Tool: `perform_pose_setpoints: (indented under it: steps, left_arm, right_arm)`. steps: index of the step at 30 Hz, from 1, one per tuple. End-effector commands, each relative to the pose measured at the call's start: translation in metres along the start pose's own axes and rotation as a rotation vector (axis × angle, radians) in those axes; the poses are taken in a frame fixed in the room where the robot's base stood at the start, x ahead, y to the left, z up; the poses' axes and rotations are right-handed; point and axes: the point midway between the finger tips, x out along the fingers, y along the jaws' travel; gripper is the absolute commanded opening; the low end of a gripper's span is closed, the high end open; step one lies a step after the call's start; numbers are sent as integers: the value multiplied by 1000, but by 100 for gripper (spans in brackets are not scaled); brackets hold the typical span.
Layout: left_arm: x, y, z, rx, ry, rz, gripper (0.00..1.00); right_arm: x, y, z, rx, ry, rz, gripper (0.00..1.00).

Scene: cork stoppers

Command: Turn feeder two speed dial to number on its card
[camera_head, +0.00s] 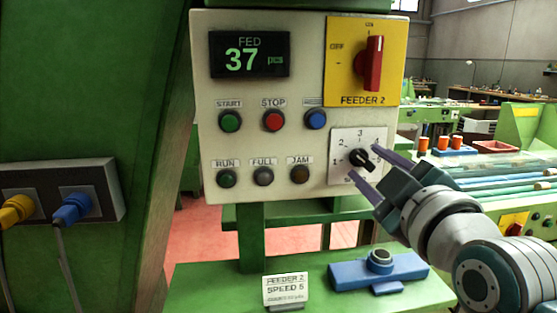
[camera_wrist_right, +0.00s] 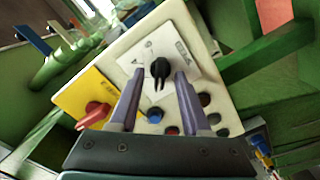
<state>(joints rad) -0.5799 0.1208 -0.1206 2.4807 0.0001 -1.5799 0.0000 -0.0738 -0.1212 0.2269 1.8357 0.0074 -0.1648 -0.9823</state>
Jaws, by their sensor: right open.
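The black feeder 2 speed dial (camera_head: 361,159) sits on a white numbered plate at the panel's lower right. Numbers 1, 2 and 3 show around it; the right side is partly covered by my gripper. I cannot tell its exact setting. The white card (camera_head: 285,290) below reads "FEEDER 2 SPEED 5". My right gripper (camera_head: 362,163) is open and empty, its fingertips on either side of the dial in the picture. In the right wrist view the dial (camera_wrist_right: 160,68) appears between the open fingertips, with gaps on both sides. My left gripper is out of view.
The panel (camera_head: 308,150) carries a display reading 37 pcs, several buttons and lamps, and a red switch handle (camera_head: 373,63) on a yellow plate above the dial. A blue fixture (camera_head: 405,270) lies on the green ledge. A socket box (camera_head: 105,180) with plugs is at left.

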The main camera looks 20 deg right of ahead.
Motion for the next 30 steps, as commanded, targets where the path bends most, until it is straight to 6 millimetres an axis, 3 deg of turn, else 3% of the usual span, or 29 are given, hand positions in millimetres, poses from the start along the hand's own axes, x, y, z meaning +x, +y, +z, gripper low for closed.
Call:
perform_pose_setpoints:
  steps: [4, 13, 25, 30]
  left_arm:
    - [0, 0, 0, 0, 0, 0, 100]
    - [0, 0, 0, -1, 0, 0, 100]
    - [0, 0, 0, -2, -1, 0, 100]
    - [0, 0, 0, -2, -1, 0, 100]
  right_arm:
    - [11, 0, 0, 2, 0, 0, 48]
    - [12, 0, 0, 1, 0, 0, 46]
    - [12, 0, 0, 1, 0, 0, 1]
    - [12, 0, 0, 1, 0, 0, 0]
